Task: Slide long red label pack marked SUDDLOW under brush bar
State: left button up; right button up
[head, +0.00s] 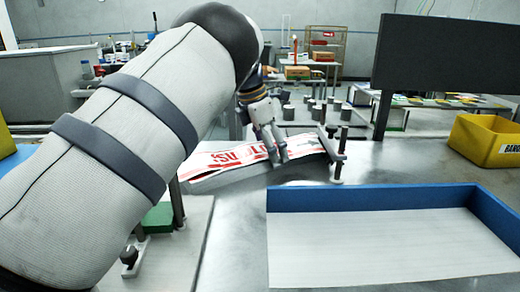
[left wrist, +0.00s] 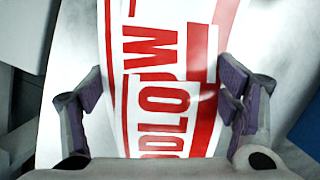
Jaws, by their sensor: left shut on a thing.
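The long label pack (head: 222,158), white with red print, lies slanted over a grey surface in the head view. In the left wrist view the pack (left wrist: 165,100) runs up between the fingers, and the letters "DLOW" show. My left gripper (head: 277,150) is shut on the pack, with fingers at its two edges (left wrist: 165,105). The pack's far right end reaches a dark post fixture (head: 338,155), which may carry the brush bar; whether the end is under it I cannot tell. My right gripper is not in view.
A blue-walled tray with a white floor (head: 370,245) stands at front right. A yellow bin (head: 487,140) is at the far right, and a dark panel (head: 445,55) rises behind. The metal table (head: 400,165) is clear between the fixture and bin.

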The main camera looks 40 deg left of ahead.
pick_arm(q)
jog(key=shift+w+d+r, duration=0.2)
jog(key=shift+w+d, duration=0.45)
jog(key=shift+d, duration=0.2)
jog(key=o, duration=1.6)
jog(key=shift+o, duration=1.4)
jog(key=shift+w+d, duration=0.15)
jog(key=shift+d, duration=0.05)
jog(key=shift+a+f, duration=0.1)
